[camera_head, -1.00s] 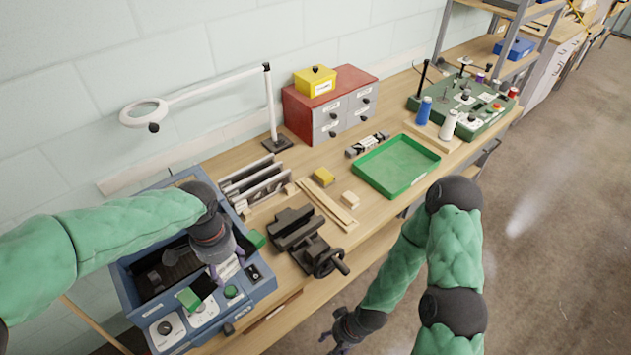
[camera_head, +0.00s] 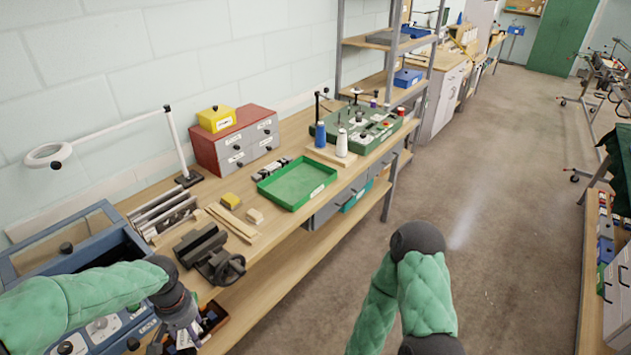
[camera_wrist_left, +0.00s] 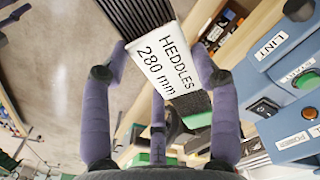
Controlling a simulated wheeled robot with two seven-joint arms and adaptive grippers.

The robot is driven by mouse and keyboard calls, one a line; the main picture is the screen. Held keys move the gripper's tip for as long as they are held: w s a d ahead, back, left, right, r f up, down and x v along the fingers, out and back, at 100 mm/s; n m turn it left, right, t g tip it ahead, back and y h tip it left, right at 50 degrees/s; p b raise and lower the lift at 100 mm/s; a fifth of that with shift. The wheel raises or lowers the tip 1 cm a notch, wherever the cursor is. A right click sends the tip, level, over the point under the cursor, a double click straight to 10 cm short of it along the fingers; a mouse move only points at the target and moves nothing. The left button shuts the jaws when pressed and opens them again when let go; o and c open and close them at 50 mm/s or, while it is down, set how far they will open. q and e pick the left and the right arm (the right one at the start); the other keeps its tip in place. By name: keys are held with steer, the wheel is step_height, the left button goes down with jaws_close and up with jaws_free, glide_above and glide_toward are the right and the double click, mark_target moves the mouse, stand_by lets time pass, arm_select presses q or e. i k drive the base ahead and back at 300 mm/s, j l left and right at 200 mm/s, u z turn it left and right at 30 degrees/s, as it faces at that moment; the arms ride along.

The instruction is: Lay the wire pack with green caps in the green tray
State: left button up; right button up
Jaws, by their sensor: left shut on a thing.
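The green tray (camera_head: 297,185) lies empty on the bench, towards its front edge. My left gripper (camera_head: 178,338) is low at the left, in front of the bench and beside the blue machine. It is shut on a wire pack (camera_wrist_left: 168,62) of dark thin wires with a white label reading "HEDDLES 280 mm". A green part shows near the pack's lower end in the left wrist view; its other end runs out of that view. The gripper is well to the left of the tray and nearer to me. My right arm shows, but its gripper is out of view.
A dark pack with a pale label (camera_head: 270,167) lies just behind the tray. A vise (camera_head: 210,255), wooden strips (camera_head: 233,222) and a yellow block (camera_head: 230,200) lie between the blue machine (camera_head: 75,255) and the tray. Thread cones (camera_head: 341,143) stand right of the tray.

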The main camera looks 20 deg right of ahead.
mark_target(298, 184)
steer(key=i+l+z, duration=0.25)
steer(key=i+l, duration=0.5)
steer(key=i, duration=0.25)
steer(key=i+l+z, duration=0.1)
steer(key=i+l, duration=0.15)
steer(key=i, duration=0.2)
steer(key=i+l, duration=0.2)
steer(key=i, duration=0.3)
steer(key=z, duration=0.05)
